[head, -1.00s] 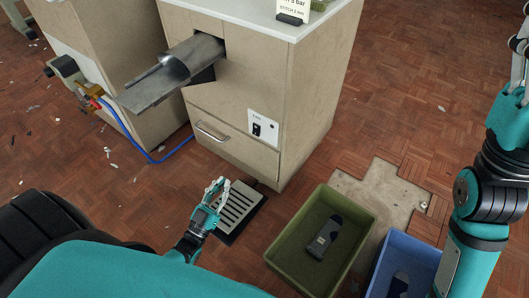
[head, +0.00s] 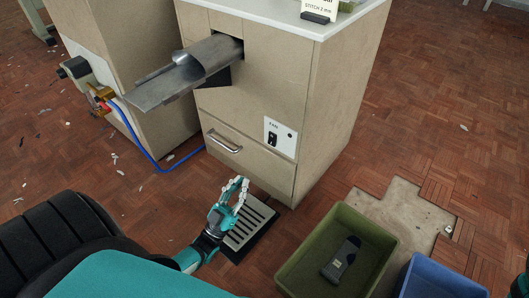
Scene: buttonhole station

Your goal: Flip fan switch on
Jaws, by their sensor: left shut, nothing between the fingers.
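The fan switch (head: 272,139) is a small black rocker on a white plate marked FAN (head: 281,137), on the front of the beige cabinet (head: 262,95). I cannot tell which way the rocker is set. My left gripper (head: 239,184) is shut and empty. It shows below and to the left of the switch plate, over the slatted floor pedal, apart from the switch. My right gripper is out of view.
A metal chute (head: 185,78) juts from the cabinet above a drawer handle (head: 223,143). A slatted pedal (head: 249,229) lies on the floor. A green crate (head: 383,275) with a dark device (head: 341,258) and a blue crate (head: 440,280) stand at lower right.

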